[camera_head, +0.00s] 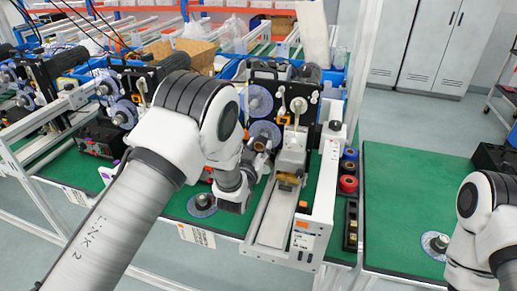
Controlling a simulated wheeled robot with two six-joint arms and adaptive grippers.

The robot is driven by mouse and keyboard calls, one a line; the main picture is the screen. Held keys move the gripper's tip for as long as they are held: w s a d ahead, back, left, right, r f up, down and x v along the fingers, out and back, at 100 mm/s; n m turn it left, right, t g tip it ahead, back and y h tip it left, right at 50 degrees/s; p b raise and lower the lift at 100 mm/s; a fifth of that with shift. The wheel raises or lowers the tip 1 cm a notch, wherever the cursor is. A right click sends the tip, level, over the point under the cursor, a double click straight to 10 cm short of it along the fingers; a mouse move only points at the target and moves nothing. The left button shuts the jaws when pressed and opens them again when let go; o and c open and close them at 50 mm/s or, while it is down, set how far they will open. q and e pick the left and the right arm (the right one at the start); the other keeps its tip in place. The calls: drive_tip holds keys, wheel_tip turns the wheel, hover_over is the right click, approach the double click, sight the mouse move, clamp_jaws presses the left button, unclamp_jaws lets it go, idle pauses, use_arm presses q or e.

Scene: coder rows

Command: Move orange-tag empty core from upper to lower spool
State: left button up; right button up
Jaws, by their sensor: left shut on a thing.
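The coder machine in the middle carries an upper spool (258,101) with a pale blue disc. A lower spool (264,133) with a similar disc sits just below it. My left gripper (257,159) is at the lower spool, partly hidden by my own arm. It is shut on the empty core (259,146), of which a small orange and dark part shows in front of the lower disc. I cannot tell whether the core is seated on the lower spindle. My right arm shows at the right edge, but its gripper is out of view.
A white printer frame (325,190) stands right of the spools. Red and dark rolls (348,184) sit beside it. Loose discs lie on the green mats, one at the front (202,205) and one at the right (435,243). Another coder machine (105,90) stands at left.

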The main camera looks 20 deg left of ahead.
use_arm(q)
drive_tip(key=shift+w+b, duration=0.7)
drive_tip(key=shift+w, duration=0.8)
drive_tip(key=shift+r, duration=0.1)
drive_tip(key=o, duration=1.1)
drive_tip(key=shift+w, duration=0.1)
drive_tip(key=shift+c, duration=0.2)
drive_tip(key=shift+o, duration=0.4)
drive_tip(key=shift+w, duration=0.1)
drive_tip(key=s, duration=1.2)
drive_tip(key=shift+a, duration=0.15)
